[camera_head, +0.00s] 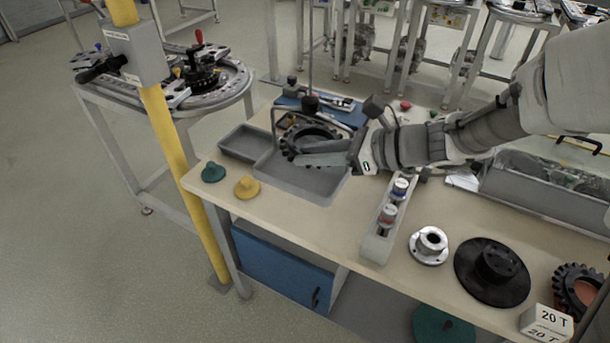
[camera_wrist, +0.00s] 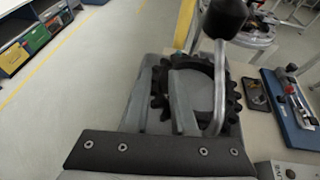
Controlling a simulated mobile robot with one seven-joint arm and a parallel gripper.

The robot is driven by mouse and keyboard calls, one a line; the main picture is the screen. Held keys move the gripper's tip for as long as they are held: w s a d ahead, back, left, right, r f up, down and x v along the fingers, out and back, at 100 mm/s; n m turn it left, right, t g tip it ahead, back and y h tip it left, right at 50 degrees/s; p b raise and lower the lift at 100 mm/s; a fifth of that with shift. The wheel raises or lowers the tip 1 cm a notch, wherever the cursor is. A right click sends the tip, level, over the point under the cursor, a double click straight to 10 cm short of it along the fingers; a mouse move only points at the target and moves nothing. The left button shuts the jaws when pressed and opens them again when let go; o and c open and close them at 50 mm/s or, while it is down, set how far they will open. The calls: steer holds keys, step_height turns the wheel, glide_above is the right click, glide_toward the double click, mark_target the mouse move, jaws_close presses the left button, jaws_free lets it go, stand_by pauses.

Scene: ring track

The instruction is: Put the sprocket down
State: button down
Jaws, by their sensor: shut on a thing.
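The sprocket is a black toothed ring (camera_head: 308,133), held over the back of a shallow grey tray (camera_head: 318,194) on the workbench. My gripper (camera_head: 303,154) reaches in from the right and is shut on it. In the wrist view, the sprocket (camera_wrist: 233,97) shows its teeth on both sides of my gripper's grey fingers (camera_wrist: 160,100). A bent metal rod with a black knob (camera_wrist: 226,16) passes in front of its right side. I cannot tell whether the sprocket touches the tray.
A smaller grey bin (camera_head: 238,150) adjoins the tray. Green (camera_head: 213,172) and yellow (camera_head: 247,187) knobs lie at the left edge. A blue tool board (camera_head: 350,115) is behind. A bottle rack (camera_head: 386,222), metal flange (camera_head: 429,246) and black disc (camera_head: 491,272) stand right. A yellow post (camera_head: 180,160) rises left.

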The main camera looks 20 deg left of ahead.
mark_target(306, 184)
steer(key=shift+s+a+f, duration=0.3)
steer(key=shift+a+f, duration=0.1)
steer(key=shift+a, duration=0.2)
steer(key=shift+f+b, duration=0.55)
steer(key=shift+f, duration=1.45)
steer(key=c, duration=1)
jaws_free()
steer(key=p+v, duration=0.1)
steer(key=v, duration=1.1)
steer(key=shift+p, duration=0.35)
